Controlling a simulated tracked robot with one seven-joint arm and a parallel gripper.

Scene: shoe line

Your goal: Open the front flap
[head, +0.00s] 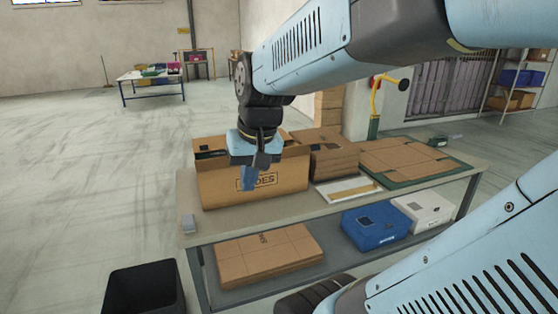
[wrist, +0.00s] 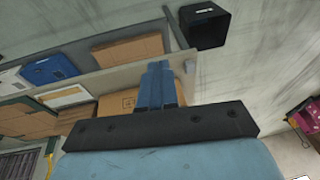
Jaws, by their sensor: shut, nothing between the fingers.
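A brown cardboard box (head: 284,180) marked with "SHOES" lettering stands on the left part of the workbench. Its top edge shows a dark gap at the left, and cardboard rises behind that gap. Which panel is the front flap, and how far it is folded, I cannot tell. My gripper (head: 250,186) points down in front of the box's front face and covers part of the lettering. Its fingers are together and empty. In the wrist view the closed fingers (wrist: 160,83) overlap the box (wrist: 114,104); whether they touch it is unclear.
The workbench (head: 420,184) also carries a second carton (head: 334,160), a white tray (head: 330,188) and flat cardboard (head: 400,155). Its lower shelf holds a flat carton (head: 268,256), a blue box (head: 374,226) and a white box (head: 424,209). A black bin (head: 145,288) stands at front left.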

